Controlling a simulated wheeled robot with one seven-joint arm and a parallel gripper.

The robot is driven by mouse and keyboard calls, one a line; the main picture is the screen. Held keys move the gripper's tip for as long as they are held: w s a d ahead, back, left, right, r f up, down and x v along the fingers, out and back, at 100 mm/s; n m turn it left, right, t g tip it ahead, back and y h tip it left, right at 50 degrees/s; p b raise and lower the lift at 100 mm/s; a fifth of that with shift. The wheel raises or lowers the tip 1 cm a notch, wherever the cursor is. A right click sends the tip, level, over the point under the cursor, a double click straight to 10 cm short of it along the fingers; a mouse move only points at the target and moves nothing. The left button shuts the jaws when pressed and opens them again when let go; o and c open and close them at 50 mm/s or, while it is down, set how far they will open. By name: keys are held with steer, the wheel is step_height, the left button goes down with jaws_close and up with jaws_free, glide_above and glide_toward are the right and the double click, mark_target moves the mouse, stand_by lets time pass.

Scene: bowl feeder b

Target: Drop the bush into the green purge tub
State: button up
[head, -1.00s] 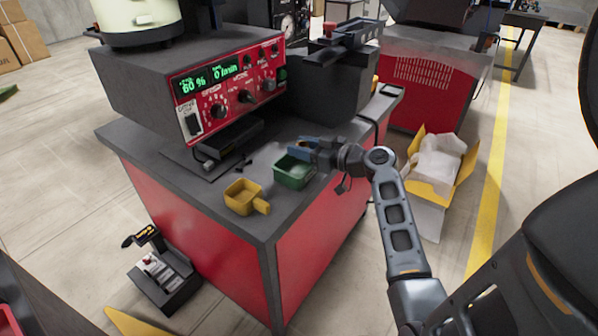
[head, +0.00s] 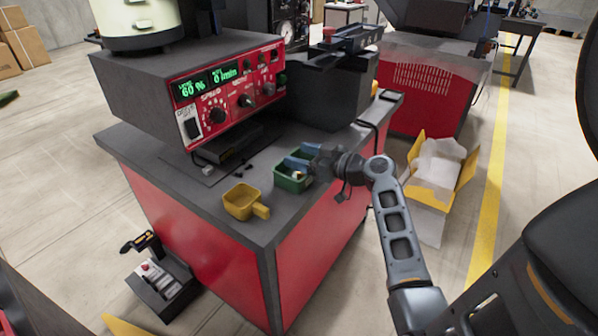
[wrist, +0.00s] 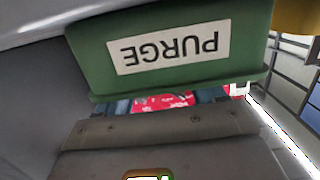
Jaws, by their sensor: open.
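The green purge tub (head: 291,184) stands on the dark bench top. Its PURGE label shows upside down in the wrist view, where the tub wall (wrist: 90,65) fills much of the picture. My gripper (head: 297,162) is at the tub, its blue fingers spread apart over the opening. In the wrist view the fingers (wrist: 168,102) show only partly, beneath the tub's edge. A small pale piece (head: 298,175) shows in the tub just below the fingers; it looks like the bush, but it is too small to be sure. The tub's floor is mostly hidden.
A yellow scoop (head: 242,202) stands left of the tub, near the bench's front edge. Small dark parts (head: 250,166) lie behind it. The red control panel (head: 230,92) rises at the back left. An open yellow carton (head: 465,180) stands on the floor to the right.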

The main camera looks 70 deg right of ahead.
steer(key=b+v, duration=0.1)
steer(key=v, duration=0.6)
steer(key=shift+s, duration=0.35)
steer(key=shift+a, duration=0.15)
